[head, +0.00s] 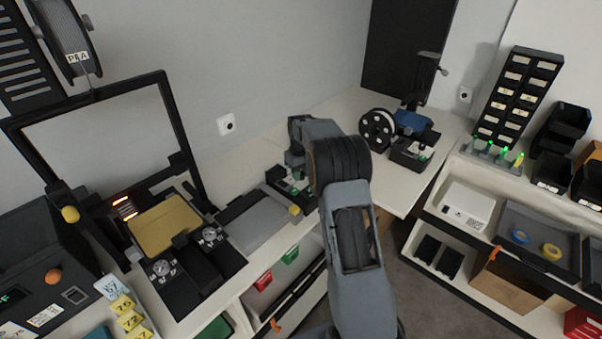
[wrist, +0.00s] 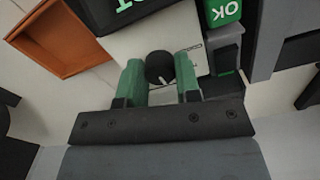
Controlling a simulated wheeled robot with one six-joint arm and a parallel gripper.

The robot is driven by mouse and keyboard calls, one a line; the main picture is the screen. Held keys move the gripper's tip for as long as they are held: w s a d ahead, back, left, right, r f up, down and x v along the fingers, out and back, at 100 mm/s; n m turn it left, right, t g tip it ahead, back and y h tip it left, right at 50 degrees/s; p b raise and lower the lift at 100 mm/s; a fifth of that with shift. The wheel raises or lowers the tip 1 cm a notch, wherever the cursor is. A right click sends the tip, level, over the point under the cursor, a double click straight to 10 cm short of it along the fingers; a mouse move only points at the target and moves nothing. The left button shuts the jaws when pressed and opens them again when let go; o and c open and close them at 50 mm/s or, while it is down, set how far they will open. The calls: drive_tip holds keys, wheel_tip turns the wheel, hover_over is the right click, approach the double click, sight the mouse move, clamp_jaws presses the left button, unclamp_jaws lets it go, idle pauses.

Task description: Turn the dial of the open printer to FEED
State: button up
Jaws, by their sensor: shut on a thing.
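My gripper (wrist: 160,88) has green fingers, one on each side of a round black dial (wrist: 158,66) with a white pointer line. The fingers are closed on the dial. The dial sits on a pale panel (wrist: 120,47) with small printed lettering, too partial to read as FEED. In the head view my gripper is mostly hidden by my own arm, near a small black device (head: 283,183) on the back bench. I cannot tell from there whether its cover is open.
Beside the dial are a green OK label (wrist: 221,12) and an orange-brown tray (wrist: 58,45). A framed machine with a gold plate (head: 165,225) and silver dials stands left. Another black device (head: 411,153) and a spool (head: 378,130) stand on the back bench. Shelves line the right.

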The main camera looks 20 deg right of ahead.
drive_tip(key=m, duration=0.4)
drive_tip(key=shift+m, duration=2.5)
drive_tip(key=o, duration=0.9)
drive_tip(key=shift+r, duration=0.15)
wheel_tip(320, 180, up, 14)
drive_tip(key=shift+f+b, duration=0.2)
drive_tip(key=shift+b, duration=0.15)
